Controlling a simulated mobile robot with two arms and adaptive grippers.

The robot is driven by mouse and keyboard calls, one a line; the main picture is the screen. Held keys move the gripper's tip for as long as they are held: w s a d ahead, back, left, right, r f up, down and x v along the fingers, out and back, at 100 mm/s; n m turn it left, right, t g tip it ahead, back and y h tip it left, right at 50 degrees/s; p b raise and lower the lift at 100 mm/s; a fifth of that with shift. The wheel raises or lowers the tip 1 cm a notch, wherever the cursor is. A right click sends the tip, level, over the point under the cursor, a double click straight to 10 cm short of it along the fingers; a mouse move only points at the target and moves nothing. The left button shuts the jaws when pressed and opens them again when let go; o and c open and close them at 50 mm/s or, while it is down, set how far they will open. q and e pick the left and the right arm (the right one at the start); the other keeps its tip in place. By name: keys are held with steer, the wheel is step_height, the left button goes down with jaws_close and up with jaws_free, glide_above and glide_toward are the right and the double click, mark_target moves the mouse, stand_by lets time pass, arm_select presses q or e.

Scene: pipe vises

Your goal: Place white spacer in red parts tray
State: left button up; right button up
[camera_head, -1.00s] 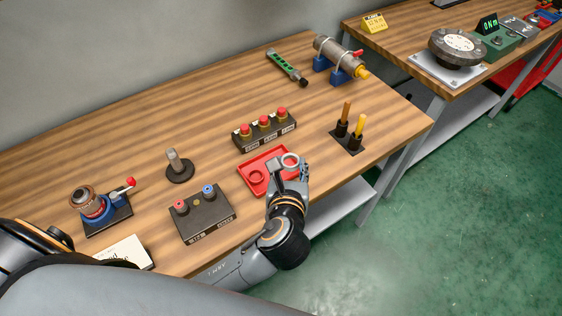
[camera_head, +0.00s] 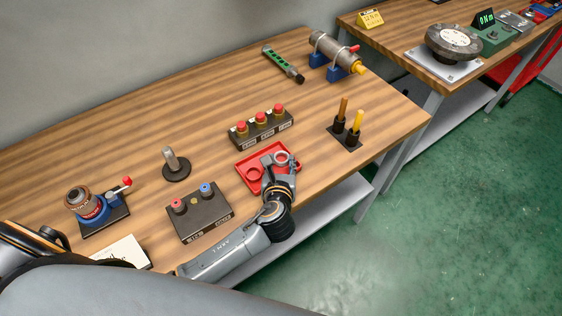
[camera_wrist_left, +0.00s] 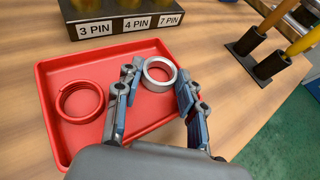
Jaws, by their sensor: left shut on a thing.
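The white spacer is a pale grey-white ring (camera_head: 282,157), also in the left wrist view (camera_wrist_left: 160,72). My left gripper (camera_head: 280,164) is shut on it, with the fingers on either side of the ring in the left wrist view (camera_wrist_left: 157,84). The red parts tray (camera_head: 247,173) is a shallow rectangular tray on the wooden bench. The spacer appears over the tray's right part; whether it touches the floor of the tray cannot be told. My right gripper is not in view.
A red ring (camera_wrist_left: 80,102) lies in the tray's left part. A dark holder with two upright tools (camera_head: 346,138) is to the right. A control box (camera_head: 200,214) is at the left.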

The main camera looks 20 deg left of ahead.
arm_select(q)
steer(key=shift+f, duration=0.15)
steer(key=o, duration=0.8)
steer(key=shift+c, duration=0.2)
steer(key=shift+s+r, duration=0.2)
steer(key=v, duration=1.1)
steer(key=shift+s+d+r, duration=0.1)
steer(key=shift+s+r, duration=0.05)
steer(key=shift+s, duration=0.15)
